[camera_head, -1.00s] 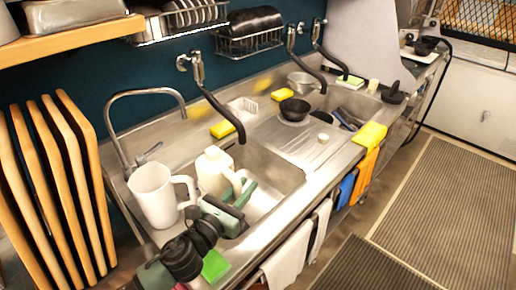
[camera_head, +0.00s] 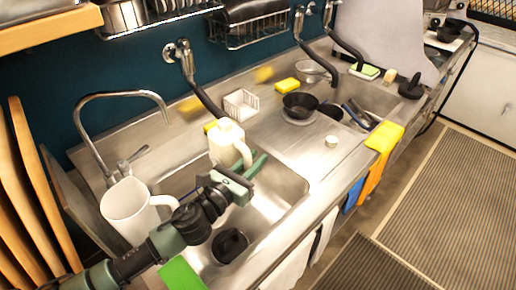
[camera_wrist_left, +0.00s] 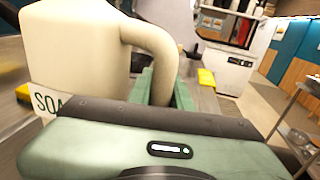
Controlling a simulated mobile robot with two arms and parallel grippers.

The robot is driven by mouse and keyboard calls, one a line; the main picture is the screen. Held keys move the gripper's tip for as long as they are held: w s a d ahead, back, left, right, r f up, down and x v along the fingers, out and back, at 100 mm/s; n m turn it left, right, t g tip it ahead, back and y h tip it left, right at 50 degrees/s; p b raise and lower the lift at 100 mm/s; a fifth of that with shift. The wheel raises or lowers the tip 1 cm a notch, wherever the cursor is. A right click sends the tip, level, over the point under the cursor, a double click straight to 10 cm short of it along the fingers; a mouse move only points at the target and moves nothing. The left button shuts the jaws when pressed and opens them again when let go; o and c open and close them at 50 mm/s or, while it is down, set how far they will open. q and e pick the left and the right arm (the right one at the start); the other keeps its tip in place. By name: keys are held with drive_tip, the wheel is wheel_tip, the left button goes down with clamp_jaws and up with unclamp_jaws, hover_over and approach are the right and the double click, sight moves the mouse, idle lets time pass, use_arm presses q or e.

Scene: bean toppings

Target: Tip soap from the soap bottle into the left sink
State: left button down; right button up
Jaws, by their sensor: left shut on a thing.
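The soap bottle (camera_head: 226,141) is a cream jug with a side handle. My left gripper (camera_head: 256,164) is shut on its handle and holds it upright over the left sink (camera_head: 289,185). In the left wrist view the bottle (camera_wrist_left: 75,50) fills the upper left, with part of a "SOA" label showing. The green fingers of the gripper (camera_wrist_left: 165,85) lie on either side of the handle. The sink's near left part is partly hidden by my left arm, and a dark round thing (camera_head: 230,245) shows in its basin. My right gripper is not in view.
A white pitcher (camera_head: 128,212) stands left of the sink by the curved faucet (camera_head: 122,95). A black hanging spray arm (camera_head: 205,95) comes down behind the bottle. A white basket (camera_head: 241,103), a black bowl (camera_head: 300,105) and a yellow cloth (camera_head: 385,137) are to the right. A green sponge (camera_head: 181,274) lies at the front.

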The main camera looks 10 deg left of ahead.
use_arm(q)
drive_tip(key=s+d+n+g+p, duration=0.1)
drive_tip(key=n+p, duration=0.2)
drive_tip(key=n, duration=0.1)
drive_tip(key=s+d+n+g+p, duration=0.1)
drive_tip(key=n+p, duration=0.2)
drive_tip(key=n, duration=0.1)
drive_tip(key=s+d+n+h+p, duration=0.1)
drive_tip(key=n+p, duration=0.2)
drive_tip(key=n, duration=0.1)
drive_tip(key=shift+d+r+n+g, duration=0.3)
drive_tip(key=shift+r+g, duration=0.1)
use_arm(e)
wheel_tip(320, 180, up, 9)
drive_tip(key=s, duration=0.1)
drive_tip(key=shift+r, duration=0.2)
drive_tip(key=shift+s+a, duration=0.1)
use_arm(q)
drive_tip(key=shift+f, duration=0.1)
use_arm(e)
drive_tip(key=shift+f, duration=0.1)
